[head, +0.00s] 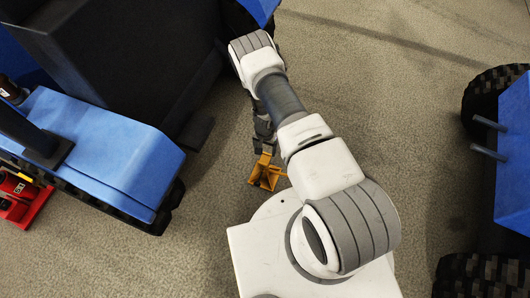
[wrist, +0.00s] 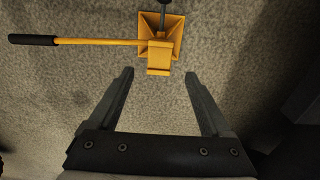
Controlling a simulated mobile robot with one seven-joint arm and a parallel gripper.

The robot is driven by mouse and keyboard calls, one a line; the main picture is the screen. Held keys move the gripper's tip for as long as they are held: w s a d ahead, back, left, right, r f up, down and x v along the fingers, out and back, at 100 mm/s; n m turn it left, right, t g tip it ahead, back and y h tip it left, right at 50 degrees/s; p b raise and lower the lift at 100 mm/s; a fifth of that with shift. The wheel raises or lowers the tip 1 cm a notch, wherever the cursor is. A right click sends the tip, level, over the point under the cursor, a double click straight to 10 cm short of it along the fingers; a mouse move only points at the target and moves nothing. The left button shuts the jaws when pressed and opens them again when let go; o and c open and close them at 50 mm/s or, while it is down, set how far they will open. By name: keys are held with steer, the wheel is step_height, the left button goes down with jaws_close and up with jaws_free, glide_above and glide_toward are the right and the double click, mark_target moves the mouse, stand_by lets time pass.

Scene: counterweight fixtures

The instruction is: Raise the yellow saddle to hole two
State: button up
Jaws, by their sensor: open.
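A yellow stand (head: 264,176) with a square flared base is on the floor, just in front of my white base. In the wrist view the yellow stand (wrist: 172,45) has a short yellow block on its near side and a long yellow lever (wrist: 100,41) with a black grip pointing left. I cannot tell which part is the saddle, and no holes can be made out. My gripper (wrist: 158,75) is open and empty, its fingertips below the stand in the picture and apart from it. In the head view my gripper (head: 265,148) is partly hidden by my arm.
A blue vehicle with a dark body (head: 110,45) and blue fender (head: 100,150) stands at left. A red device (head: 18,200) is at the far left. Another blue machine with black tyres (head: 490,95) is at right. Grey floor (head: 400,60) is clear between them.

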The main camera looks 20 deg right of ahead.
step_height(320, 180, up, 11)
steer(key=p, duration=0.3)
steer(key=shift+f, duration=0.15)
steer(key=w+a+r+n+t+y, duration=0.1)
steer(key=w+a+r, duration=0.1)
steer(key=r, duration=0.9)
steer(key=w+a+r+n+t, duration=0.1)
steer(key=r, duration=1)
steer(key=w+a+r+n+t+y, duration=0.1)
steer(key=w+a+r, duration=0.1)
steer(key=r, duration=1)
steer(key=s+d+r+n, duration=0.1)
steer(key=s+r, duration=0.4)
steer(key=r, duration=0.4)
steer(key=s+r+n, duration=0.2)
steer(key=s+r, duration=0.4)
steer(key=r, duration=0.2)
steer(key=s+d+r+n+t+h, duration=0.1)
steer(key=s+d+r, duration=0.15)
steer(key=s, duration=0.45)
steer(key=s+d+r+t+h, duration=0.15)
steer(key=s+r, duration=0.25)
steer(key=s, duration=0.4)
step_height(320, 180, up, 20)
steer(key=p, duration=2)
steer(key=shift+w, duration=0.2)
